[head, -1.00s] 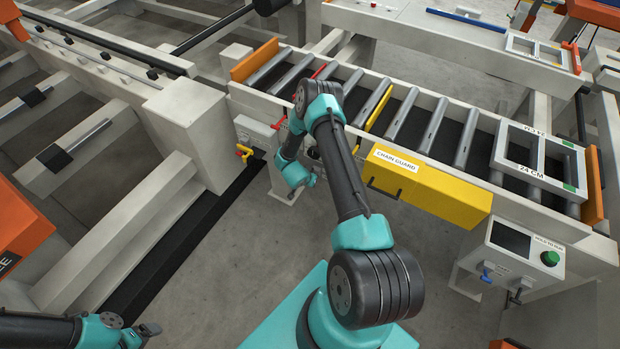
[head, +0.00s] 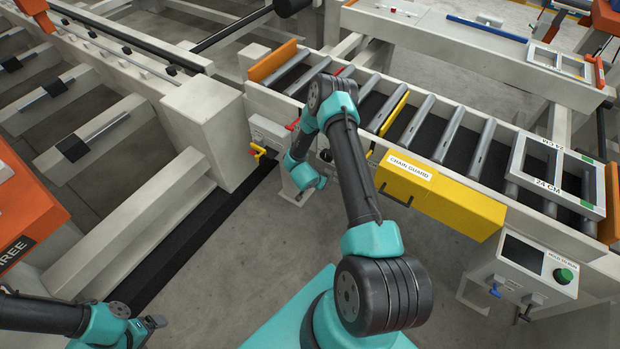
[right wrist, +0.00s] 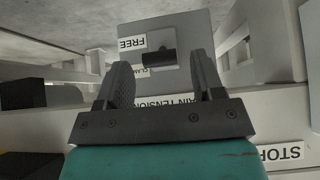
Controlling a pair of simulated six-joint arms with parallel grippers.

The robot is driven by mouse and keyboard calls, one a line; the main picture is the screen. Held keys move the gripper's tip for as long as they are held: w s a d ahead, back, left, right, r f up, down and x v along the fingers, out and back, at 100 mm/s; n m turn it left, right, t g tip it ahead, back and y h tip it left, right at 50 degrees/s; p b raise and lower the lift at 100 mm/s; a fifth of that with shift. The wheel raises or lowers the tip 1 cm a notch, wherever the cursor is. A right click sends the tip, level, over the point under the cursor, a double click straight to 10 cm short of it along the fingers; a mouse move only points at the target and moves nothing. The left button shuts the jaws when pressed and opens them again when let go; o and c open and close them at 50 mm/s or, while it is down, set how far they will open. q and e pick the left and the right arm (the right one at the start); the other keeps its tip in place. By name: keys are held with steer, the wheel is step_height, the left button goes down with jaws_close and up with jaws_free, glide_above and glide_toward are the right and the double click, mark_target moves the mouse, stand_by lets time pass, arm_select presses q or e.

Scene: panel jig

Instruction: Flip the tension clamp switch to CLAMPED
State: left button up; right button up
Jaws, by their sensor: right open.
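In the right wrist view, a dark switch lever (right wrist: 157,57) sits on a light grey plate (right wrist: 193,38). A FREE label (right wrist: 132,43) is beside it, with a partly hidden label below that seems to begin CLAMP. The lever's exact setting is hard to tell. My right gripper (right wrist: 160,68) is open, its two fingers on either side of the lever in the picture; I cannot tell whether they touch it.
A yellow chain guard (head: 450,200) juts from the conveyor, right of my right arm. A yellow handle (head: 258,152) is to its left. A control box (head: 525,268) with a green button hangs at the right. A STOP label (right wrist: 282,154) shows in the wrist view.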

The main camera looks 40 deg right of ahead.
steer(key=v, duration=1.4)
steer(key=shift+a+r, duration=0.2)
steer(key=shift+s, duration=0.1)
steer(key=s+a+r+n+y, duration=0.1)
steer(key=s+a+n+y, duration=0.2)
steer(key=a, duration=0.4)
steer(key=s+a+r+n+y, duration=0.1)
steer(key=s+a+n+y, duration=0.3)
steer(key=a+n, duration=0.2)
steer(key=s+a+r+n+y, duration=0.2)
steer(key=s+a+n+y, duration=0.2)
steer(key=a, duration=0.5)
steer(key=shift+a+n+g, duration=0.3)
steer(key=shift+g, duration=0.1)
steer(key=shift+s, duration=0.1)
